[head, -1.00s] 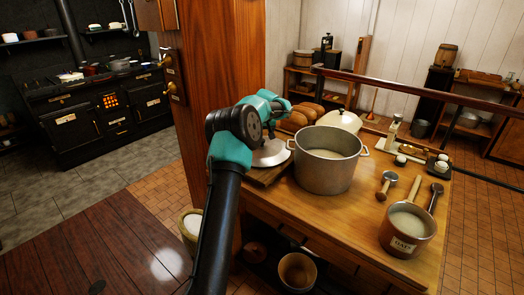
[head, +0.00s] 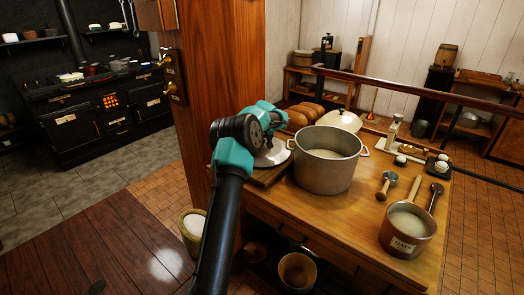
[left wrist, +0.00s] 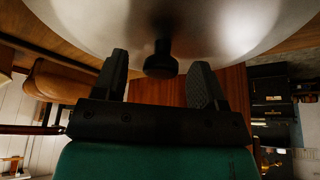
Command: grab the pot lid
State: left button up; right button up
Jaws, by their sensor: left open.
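The pot lid, a silvery disc (head: 270,157), rests on a wooden board (head: 262,177) at the left of the table, partly hidden by my left arm. In the left wrist view the metal lid (left wrist: 230,22) fills the top, with its black knob (left wrist: 161,62) pointing toward my left gripper (left wrist: 160,80). The gripper is open, one finger on each side of the knob, with visible gaps to it. In the head view its fingertips are hidden. A large metal pot (head: 325,178) with pale contents stands beside the lid. My right gripper is not in view.
Bread loaves (head: 305,115) and a cream domed object (head: 343,121) sit behind the pot. A labelled pan (head: 407,230) and a small scoop (head: 386,185) are at the right. A wooden post (head: 225,80) rises behind my arm, and a rail (head: 430,90) crosses behind the table.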

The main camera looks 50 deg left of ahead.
pick_arm(q)
jog(key=shift+c, duration=0.4)
grip_shut()
dwell(0.4)
